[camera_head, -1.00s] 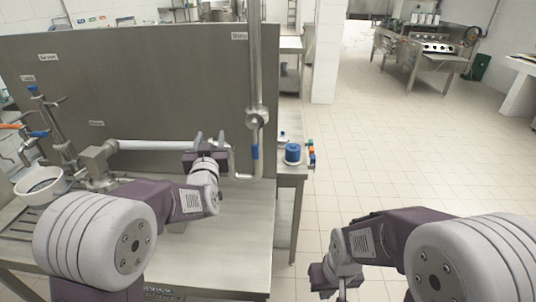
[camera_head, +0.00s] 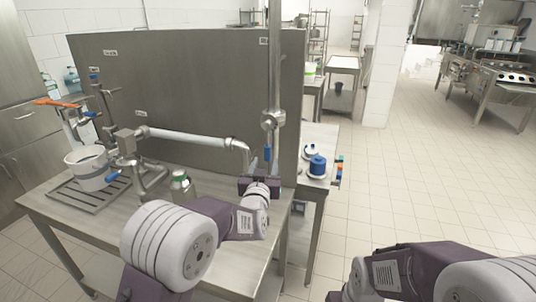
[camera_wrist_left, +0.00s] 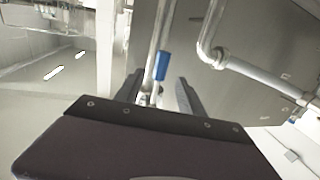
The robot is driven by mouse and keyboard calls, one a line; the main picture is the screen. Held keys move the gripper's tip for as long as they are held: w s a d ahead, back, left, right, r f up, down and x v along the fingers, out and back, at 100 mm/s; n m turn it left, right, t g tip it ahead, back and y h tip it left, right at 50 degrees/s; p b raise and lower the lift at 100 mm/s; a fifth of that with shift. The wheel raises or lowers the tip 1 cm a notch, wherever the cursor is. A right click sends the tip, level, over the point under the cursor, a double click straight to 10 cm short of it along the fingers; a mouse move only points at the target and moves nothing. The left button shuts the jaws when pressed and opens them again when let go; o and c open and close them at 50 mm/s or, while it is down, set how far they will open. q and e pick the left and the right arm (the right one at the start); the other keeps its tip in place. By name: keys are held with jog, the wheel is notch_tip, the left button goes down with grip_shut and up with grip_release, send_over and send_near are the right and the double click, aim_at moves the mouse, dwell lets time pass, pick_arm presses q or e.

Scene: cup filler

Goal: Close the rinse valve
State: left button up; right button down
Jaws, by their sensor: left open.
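A vertical steel pipe (camera_head: 274,70) stands at the right end of the grey panel. A valve with a blue lever (camera_head: 267,153) sits low on it, the lever hanging down along the pipe. I cannot read the labels, so I cannot confirm that this is the rinse valve. My left gripper (camera_head: 260,179) is just below the lever. In the left wrist view its open, empty fingers (camera_wrist_left: 158,80) point toward the blue lever (camera_wrist_left: 161,66), which appears between the fingertips; I see no contact. My right arm shows at lower right; its gripper fingers are out of frame.
A white horizontal pipe (camera_head: 190,138) runs left of the lever. A blue cylinder (camera_head: 317,166) stands on a side table to the right. Open tiled floor lies further right.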

aim_at(267, 154)
pick_arm(q)
jog(key=w, duration=0.2)
jog(key=w+p, duration=0.1)
jog(key=w, duration=0.4)
jog(key=shift+d+p, duration=0.25)
jog(key=shift+p, duration=0.1)
jog(key=shift+w+d, duration=0.2)
jog(key=shift+w, duration=0.3)
jog(key=shift+c, duration=0.4)
grip_shut()
